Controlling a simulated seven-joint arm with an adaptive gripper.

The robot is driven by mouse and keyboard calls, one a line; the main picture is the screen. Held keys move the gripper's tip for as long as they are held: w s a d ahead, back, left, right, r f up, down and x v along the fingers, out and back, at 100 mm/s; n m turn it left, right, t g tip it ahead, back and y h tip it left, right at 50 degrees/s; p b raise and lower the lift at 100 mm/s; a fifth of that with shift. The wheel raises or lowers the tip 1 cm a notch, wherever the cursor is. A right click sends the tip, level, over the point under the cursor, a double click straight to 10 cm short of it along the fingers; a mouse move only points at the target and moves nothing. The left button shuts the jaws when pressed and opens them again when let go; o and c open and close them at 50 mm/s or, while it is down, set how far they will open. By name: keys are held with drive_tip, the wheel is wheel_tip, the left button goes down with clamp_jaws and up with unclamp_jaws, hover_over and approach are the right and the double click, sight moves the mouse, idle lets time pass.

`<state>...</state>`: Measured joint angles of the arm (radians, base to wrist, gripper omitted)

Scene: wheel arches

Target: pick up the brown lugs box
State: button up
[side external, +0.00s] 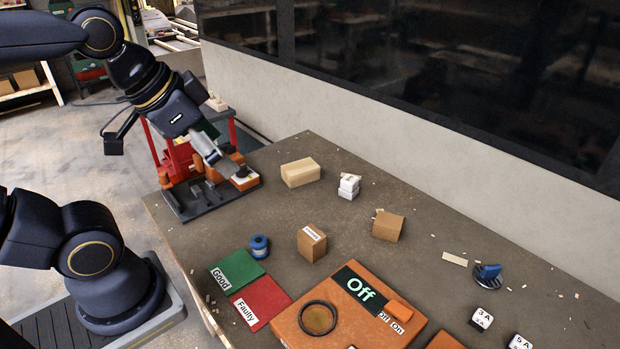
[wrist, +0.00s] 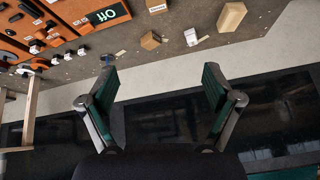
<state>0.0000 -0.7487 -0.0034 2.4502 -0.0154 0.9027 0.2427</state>
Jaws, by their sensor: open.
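Two small brown boxes stand apart on the table. One, with a white label on top (side external: 312,243), is near the middle, and it also shows at the top edge of the wrist view (wrist: 156,6). The other brown box (side external: 388,226) stands to its right, and it also shows in the wrist view (wrist: 150,40). I cannot read which is the lugs box. My gripper (wrist: 160,72) is open and empty, well away from both boxes. In the side view my gripper (side external: 213,153) is at the far left end of the table, over an orange and black fixture.
A longer tan box (side external: 300,173) and small white boxes (side external: 348,187) stand behind the brown boxes. A blue spool (side external: 259,246), green Good mat (side external: 236,269), red Faulty mat (side external: 261,303) and orange Off panel (side external: 290,325) lie in front. A wall (side external: 400,145) runs behind the table.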

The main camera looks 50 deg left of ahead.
drive_tip(key=w+d+r+m, duration=0.2)
drive_tip(key=w+r+m, duration=0.2)
drive_tip(key=w+r, duration=0.15)
drive_tip(key=m+g+h, duration=0.3)
drive_tip(key=m+h, duration=0.1)
drive_tip(key=m, duration=0.3)
hover_over(387, 219)
drive_tip(key=s+a, duration=0.2)
drive_tip(key=a, duration=0.3)
wheel_tip(387, 219, down, 17)
drive_tip(key=shift+n+g, duration=0.4)
drive_tip(key=shift+g, duration=0.3)
drive_tip(key=a+x, duration=0.1)
drive_tip(key=x, duration=0.4)
drive_tip(key=s+a+f+x, duration=0.1)
drive_tip(key=x, duration=1)
drive_tip(key=shift+s+a+f, duration=0.25)
drive_tip(key=shift+a+f, duration=0.05)
drive_tip(key=shift+a, duration=0.05)
drive_tip(key=shift+x, duration=3.15)
drive_tip(key=shift+w+d+r, duration=0.1)
drive_tip(key=shift+w+d, duration=0.05)
